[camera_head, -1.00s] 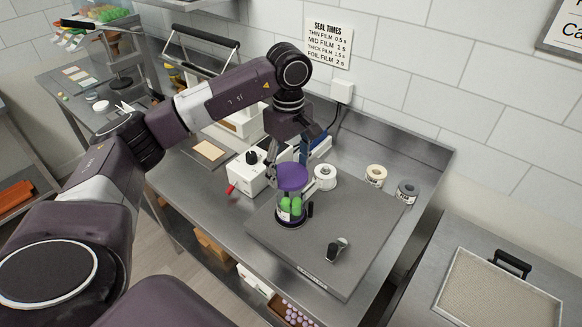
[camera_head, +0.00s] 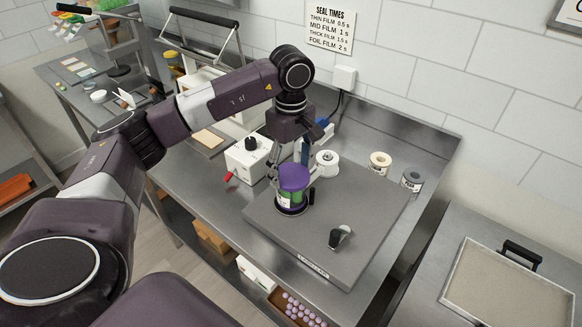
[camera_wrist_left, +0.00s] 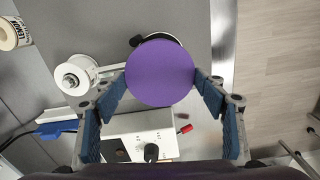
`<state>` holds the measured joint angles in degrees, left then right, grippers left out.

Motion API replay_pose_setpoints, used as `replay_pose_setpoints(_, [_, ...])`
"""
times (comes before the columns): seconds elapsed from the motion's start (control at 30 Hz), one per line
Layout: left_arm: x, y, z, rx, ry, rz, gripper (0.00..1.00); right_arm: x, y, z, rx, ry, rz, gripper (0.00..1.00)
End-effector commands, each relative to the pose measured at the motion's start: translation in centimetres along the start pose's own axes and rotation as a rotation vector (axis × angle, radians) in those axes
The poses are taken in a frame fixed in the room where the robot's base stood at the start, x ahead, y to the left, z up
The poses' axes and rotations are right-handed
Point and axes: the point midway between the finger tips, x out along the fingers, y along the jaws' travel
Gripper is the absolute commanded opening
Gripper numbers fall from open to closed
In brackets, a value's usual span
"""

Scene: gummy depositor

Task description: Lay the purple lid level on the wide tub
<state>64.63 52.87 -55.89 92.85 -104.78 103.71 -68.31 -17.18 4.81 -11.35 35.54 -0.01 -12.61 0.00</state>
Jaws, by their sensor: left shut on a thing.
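The round purple lid (camera_head: 293,175) is between the fingers of my left gripper (camera_head: 290,162), which is shut on its edges. In the left wrist view the lid (camera_wrist_left: 160,72) looks like a flat disc with a fingertip at each side. The tub (camera_head: 292,202), clear with green contents and a dark base, stands upright directly under the lid. The lid looks close to level at the tub's mouth; I cannot tell whether it touches the rim. In the wrist view the lid hides most of the tub. My right gripper is not in view.
The tub stands on a grey mat (camera_head: 335,205). A small dark-and-clear item (camera_head: 340,237) lies on the mat's front part. A white machine (camera_head: 248,158) with a red-tipped lever stands left, and a white roll (camera_head: 327,163) behind. Two more rolls (camera_head: 380,163) stand back right.

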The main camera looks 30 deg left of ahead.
Motion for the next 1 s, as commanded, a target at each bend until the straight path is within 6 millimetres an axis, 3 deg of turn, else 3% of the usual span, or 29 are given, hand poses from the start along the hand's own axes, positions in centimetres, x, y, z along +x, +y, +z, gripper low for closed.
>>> replay_pose_setpoints(0.87, [1.3,0.0,0.0,0.000,0.000,0.000,0.41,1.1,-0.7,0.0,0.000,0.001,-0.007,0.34])
replay_pose_setpoints(0.9, [1.3,0.0,0.0,0.000,0.000,0.000,0.69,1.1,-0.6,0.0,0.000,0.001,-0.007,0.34])
replay_pose_setpoints(1.0, [1.3,0.0,0.0,0.000,0.000,0.000,0.80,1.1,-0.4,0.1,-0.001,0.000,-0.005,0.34])
